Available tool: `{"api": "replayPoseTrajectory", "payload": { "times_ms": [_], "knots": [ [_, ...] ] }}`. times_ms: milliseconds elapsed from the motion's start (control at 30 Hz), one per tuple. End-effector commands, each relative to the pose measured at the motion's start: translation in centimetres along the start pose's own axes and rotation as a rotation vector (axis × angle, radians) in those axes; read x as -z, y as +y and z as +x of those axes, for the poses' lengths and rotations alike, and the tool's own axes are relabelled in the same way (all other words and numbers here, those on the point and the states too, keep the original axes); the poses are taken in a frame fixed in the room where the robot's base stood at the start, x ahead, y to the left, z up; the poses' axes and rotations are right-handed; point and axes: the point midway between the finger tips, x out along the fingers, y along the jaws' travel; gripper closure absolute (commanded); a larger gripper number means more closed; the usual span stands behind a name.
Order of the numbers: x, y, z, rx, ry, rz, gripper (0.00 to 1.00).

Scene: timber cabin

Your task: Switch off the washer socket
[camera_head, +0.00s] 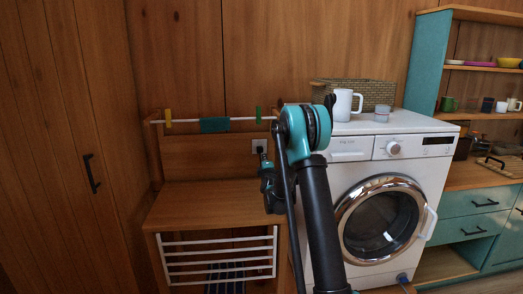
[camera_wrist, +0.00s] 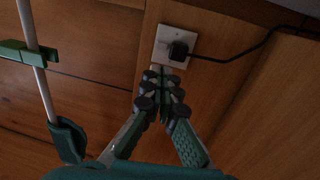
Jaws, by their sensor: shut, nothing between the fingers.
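The washer socket (camera_head: 259,145) is a pale square plate on the wooden wall, left of the washing machine (camera_head: 346,190). It also shows in the wrist view (camera_wrist: 163,38), with a black plug (camera_wrist: 179,51) in it and a black cable running to the right. My gripper (camera_wrist: 163,78) is shut and empty. Its fingertips are just below the plate in the wrist view; I cannot tell whether they touch it. In the head view my gripper (camera_head: 265,160) is partly hidden by my arm, just below the socket. The switch's position is too small to tell.
A drying rail (camera_head: 184,121) with green and yellow clips runs left of the socket. A wooden bench (camera_head: 205,203) with a white rack stands below. A white jug (camera_head: 343,104), a cup (camera_head: 382,113) and a wicker basket (camera_head: 375,92) stand on the washer.

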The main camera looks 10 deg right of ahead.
Motion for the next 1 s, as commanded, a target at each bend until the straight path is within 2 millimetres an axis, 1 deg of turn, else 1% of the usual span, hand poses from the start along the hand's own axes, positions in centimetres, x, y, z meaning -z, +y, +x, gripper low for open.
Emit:
{"api": "replayPoseTrajectory", "payload": {
  "times_ms": [167,500,700,833,1000],
  "knots": [
    [0.0,0.0,2.1,0.0,0.0,0.0,1.0],
    [0.0,-0.1,8.8,0.001,0.0,0.001,1.0],
    [0.0,0.0,11.9,0.001,0.0,0.0,1.0],
    [0.0,0.0,13.1,0.001,0.0,0.0,1.0],
    [0.0,0.0,13.7,0.001,0.0,0.001,1.0]
  ]
}}
